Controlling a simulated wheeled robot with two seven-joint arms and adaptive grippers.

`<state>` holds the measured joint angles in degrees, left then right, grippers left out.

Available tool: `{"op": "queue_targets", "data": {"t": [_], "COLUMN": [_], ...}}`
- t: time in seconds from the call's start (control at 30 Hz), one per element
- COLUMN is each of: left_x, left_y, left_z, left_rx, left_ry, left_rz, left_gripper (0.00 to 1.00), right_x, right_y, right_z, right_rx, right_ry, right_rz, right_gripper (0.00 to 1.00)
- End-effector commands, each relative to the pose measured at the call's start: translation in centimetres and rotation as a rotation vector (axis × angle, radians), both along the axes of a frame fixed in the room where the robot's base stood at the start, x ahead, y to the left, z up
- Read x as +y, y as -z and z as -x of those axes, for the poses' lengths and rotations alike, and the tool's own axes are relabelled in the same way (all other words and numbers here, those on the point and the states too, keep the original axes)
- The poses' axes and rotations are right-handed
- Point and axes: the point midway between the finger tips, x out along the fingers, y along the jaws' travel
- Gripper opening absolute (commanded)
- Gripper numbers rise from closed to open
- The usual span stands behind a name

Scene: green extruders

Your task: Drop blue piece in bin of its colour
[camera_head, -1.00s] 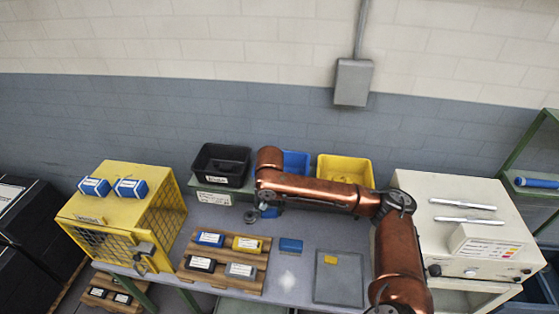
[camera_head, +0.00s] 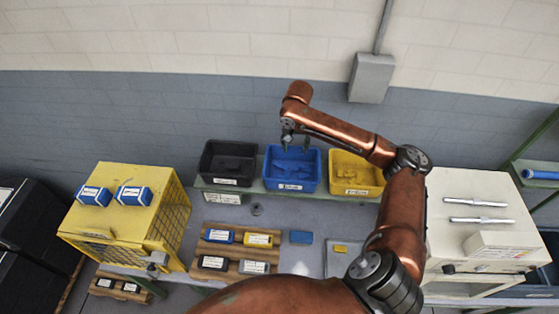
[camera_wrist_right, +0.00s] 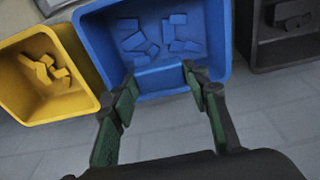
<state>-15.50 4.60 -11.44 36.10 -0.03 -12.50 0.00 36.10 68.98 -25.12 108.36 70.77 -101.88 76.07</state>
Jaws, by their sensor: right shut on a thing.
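My right gripper (camera_head: 296,146) hangs above the blue bin (camera_head: 292,186), which stands between the black and yellow bins. In the right wrist view, the gripper (camera_wrist_right: 161,80) is shut on a blue piece (camera_wrist_right: 160,78), a small block spanning the gap between its fingertips. Beyond it is the open blue bin (camera_wrist_right: 95,45), with several blue pieces on its floor. In the head view the held piece is hard to tell from the blue bin behind. My left gripper is not in view.
The black bin (camera_head: 228,180) and yellow bin (camera_head: 357,191) flank the blue one. Another blue block (camera_head: 300,237) lies on the table beside a wooden pallet (camera_head: 238,251) of labelled blocks. A yellow cage (camera_head: 108,220) stands left, a white machine (camera_head: 440,205) right.

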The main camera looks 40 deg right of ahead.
Motion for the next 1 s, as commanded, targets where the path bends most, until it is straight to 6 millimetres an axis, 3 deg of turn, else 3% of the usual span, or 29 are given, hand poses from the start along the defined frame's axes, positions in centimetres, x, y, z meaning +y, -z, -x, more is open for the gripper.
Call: {"op": "queue_targets", "data": {"t": [0.23, 0.57, 0.67, 0.8, 0.9, 0.93, 1.0], "left_x": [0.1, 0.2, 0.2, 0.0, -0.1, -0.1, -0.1], "left_y": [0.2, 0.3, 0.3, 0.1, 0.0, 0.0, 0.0], "left_z": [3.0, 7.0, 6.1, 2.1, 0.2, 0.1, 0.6], "left_rx": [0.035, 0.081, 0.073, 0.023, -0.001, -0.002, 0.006], "left_ry": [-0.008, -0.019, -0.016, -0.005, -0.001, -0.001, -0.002], "left_rz": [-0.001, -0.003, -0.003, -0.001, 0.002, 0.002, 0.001], "left_gripper": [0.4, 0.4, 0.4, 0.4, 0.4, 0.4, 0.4], "right_x": [0.0, 0.0, 0.0, 0.0, -0.1, 0.0, 0.0], "right_y": [2.3, 5.7, 5.9, 5.9, 5.9, 5.9, 5.9], "right_z": [1.1, -0.5, -0.5, -0.4, -0.4, -0.4, -0.4], "right_rx": [-0.003, 0.005, 0.005, 0.005, 0.005, 0.005, 0.005], "right_ry": [-0.001, 0.0, 0.0, 0.0, 0.0, 0.0, 0.0], "right_rz": [0.003, 0.001, 0.001, 0.001, 0.001, 0.001, 0.001], "right_gripper": [0.19, 0.19, 0.19, 0.19, 0.19, 0.44, 0.49]}}
